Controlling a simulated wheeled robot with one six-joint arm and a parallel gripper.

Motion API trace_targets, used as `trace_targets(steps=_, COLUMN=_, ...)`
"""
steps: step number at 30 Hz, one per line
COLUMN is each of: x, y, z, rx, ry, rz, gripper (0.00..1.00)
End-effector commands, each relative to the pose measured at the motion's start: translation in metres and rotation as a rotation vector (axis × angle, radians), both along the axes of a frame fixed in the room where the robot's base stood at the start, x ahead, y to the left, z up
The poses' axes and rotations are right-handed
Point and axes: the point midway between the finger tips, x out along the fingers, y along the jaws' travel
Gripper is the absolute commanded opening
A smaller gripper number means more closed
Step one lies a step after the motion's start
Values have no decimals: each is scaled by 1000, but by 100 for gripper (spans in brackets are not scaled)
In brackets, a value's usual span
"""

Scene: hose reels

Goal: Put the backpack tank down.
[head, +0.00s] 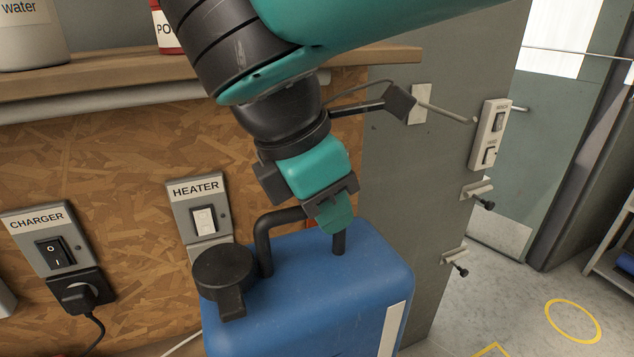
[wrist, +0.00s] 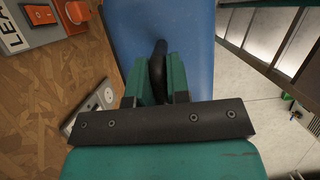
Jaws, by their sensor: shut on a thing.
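The backpack tank (head: 310,290) is blue, with a black cap at its left top and a black handle (head: 280,218) across its top. Its lower part is cut off by the bottom edge of the head view. My gripper (head: 338,222) is shut on the handle from above, at the handle's right part. In the wrist view the green fingers (wrist: 160,85) close around the black handle, with the blue tank (wrist: 190,25) beyond. The tank looks close to upright. Its underside is hidden, so I cannot tell whether it rests on anything.
A chipboard wall (head: 120,150) with a charger switch (head: 52,252) and a heater switch (head: 203,220) stands behind and left. A wooden shelf (head: 100,82) with containers is above. A grey panel (head: 400,170) with pegs stands right. Open floor (head: 540,290) shows at the lower right, with yellow markings.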

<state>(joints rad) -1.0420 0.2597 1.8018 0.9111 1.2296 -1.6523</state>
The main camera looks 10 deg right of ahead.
Motion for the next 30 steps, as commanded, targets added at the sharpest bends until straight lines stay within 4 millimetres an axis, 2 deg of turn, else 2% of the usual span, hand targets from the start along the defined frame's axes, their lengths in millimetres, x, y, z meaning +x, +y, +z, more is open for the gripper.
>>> trace_targets(steps=5, x=0, y=0, z=-10, rx=3, ry=-3, rz=-1, gripper=0)
trace_targets(steps=13, x=0, y=0, z=-44, rx=3, ry=-2, rz=-1, gripper=0)
trace_targets(steps=26, x=0, y=0, z=-48, rx=4, ry=-2, rz=-1, gripper=0)
trace_targets(steps=27, x=0, y=0, z=-50, rx=0, ry=0, rz=0, gripper=21)
trace_targets(steps=30, x=0, y=0, z=-50, rx=0, ry=0, rz=0, gripper=42)
